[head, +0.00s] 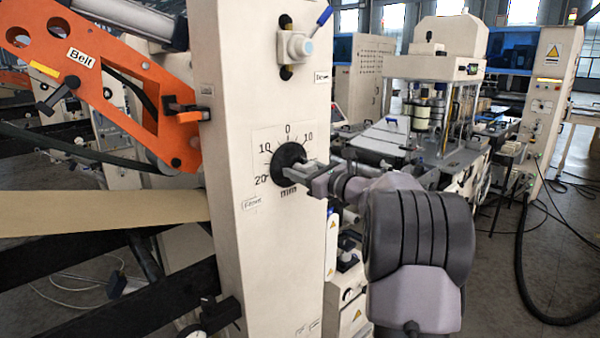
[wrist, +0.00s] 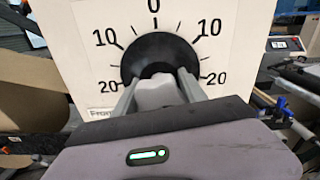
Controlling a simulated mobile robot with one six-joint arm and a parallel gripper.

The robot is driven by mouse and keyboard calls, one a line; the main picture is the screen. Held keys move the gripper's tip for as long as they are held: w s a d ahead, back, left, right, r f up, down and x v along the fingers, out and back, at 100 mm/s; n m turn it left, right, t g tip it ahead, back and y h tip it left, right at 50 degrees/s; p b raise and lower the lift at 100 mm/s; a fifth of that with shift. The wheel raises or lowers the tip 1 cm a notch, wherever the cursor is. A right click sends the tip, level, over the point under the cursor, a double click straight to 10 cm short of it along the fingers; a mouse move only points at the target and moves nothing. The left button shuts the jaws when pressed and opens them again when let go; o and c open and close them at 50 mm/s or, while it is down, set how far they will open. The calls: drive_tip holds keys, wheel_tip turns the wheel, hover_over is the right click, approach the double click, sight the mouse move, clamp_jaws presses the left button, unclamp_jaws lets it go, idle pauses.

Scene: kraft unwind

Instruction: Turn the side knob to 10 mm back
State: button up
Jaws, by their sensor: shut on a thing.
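The side knob (head: 289,158) is a round black dial on the front of a cream machine column. A scale plate (head: 264,134) around it reads 20, 10, 0, 10 and "mm". In the wrist view the black knob (wrist: 158,52) fills the middle, with a light grey grip bar (wrist: 155,92) on its face. My gripper (head: 292,172) is at the knob from the right, and in the wrist view its fingers (wrist: 157,88) lie on both sides of the grip bar, shut on it. I cannot tell which mark the knob points to, as my gripper hides its lower part.
An orange arm labelled "Belt" (head: 95,68) and a brown paper web (head: 100,214) stand left of the column (head: 235,60). A clamp with a blue lever (head: 300,44) sits above the scale. Another machine (head: 430,65) stands behind on the right; a cable (head: 520,262) lies on the floor.

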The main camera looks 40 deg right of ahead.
drive_tip(key=n+b, duration=0.1)
drive_tip(key=b, duration=0.1)
drive_tip(key=n+b, duration=0.1)
drive_tip(key=n, duration=0.1)
drive_tip(key=n+b, duration=0.1)
drive_tip(key=b, duration=0.1)
drive_tip(key=shift+f+n+b, duration=0.25)
drive_tip(key=shift+n+b, duration=0.1)
drive_tip(key=shift+n, duration=0.05)
drive_tip(key=n+b, duration=0.4)
drive_tip(key=shift+r, duration=0.15)
drive_tip(key=shift+r+n, duration=0.1)
drive_tip(key=shift+n, duration=0.2)
drive_tip(key=o, duration=1.4)
drive_tip(key=shift+c, duration=0.2)
drive_tip(key=shift+s, duration=0.1)
drive_tip(key=s+d, duration=0.1)
drive_tip(key=s, duration=1.6)
drive_tip(key=shift+s+d+p, duration=0.15)
drive_tip(key=shift+d+p, duration=0.05)
drive_tip(key=shift+p, duration=0.15)
